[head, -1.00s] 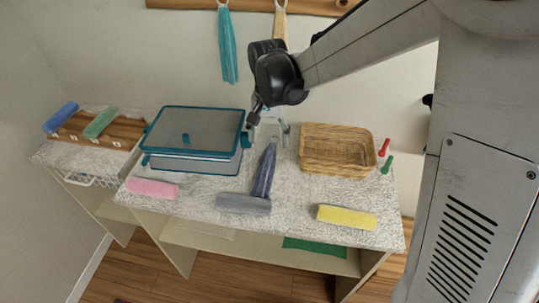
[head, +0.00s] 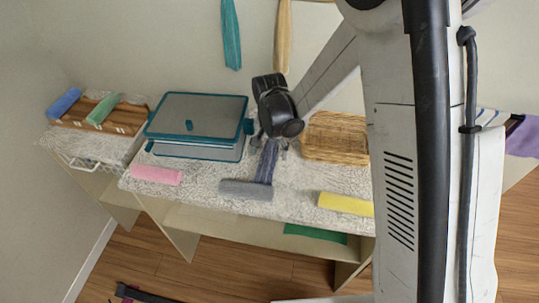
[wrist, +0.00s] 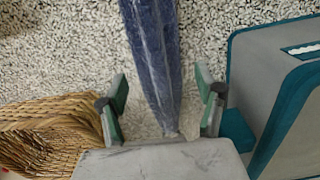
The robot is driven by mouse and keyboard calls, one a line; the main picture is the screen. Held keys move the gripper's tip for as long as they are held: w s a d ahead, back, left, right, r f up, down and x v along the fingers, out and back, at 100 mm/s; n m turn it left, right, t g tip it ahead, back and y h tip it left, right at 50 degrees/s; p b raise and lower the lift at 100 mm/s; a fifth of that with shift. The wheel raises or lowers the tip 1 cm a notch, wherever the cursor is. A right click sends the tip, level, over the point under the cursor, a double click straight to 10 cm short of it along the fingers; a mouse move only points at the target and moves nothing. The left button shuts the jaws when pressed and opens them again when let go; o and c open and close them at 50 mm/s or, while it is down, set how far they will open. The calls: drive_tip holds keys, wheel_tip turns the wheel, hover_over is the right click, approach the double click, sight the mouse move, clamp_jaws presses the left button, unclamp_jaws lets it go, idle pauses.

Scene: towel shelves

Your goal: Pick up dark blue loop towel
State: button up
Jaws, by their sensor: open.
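The dark blue loop towel (head: 266,165) lies as a narrow strip on the speckled tabletop, its near end by a grey rolled towel. In the wrist view the towel (wrist: 153,45) runs from the top edge down between the two fingers. My gripper (head: 268,146) is above the towel's far part in the head view and covers some of it. In the wrist view my gripper (wrist: 161,95) is open, with one green-and-grey finger on each side of the towel and a gap on both sides.
A teal-edged box (head: 197,118) stands left of my gripper and a wicker basket (head: 335,138) stands right. Grey (head: 245,189), pink (head: 157,175) and yellow (head: 345,204) rolled towels lie along the front. Teal (head: 231,35) and tan towels hang on the wall.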

drive_tip(key=shift+f, duration=0.8)
drive_tip(key=c, duration=1.4)
drive_tip(key=shift+o, duration=0.2)
drive_tip(key=shift+r, duration=0.15)
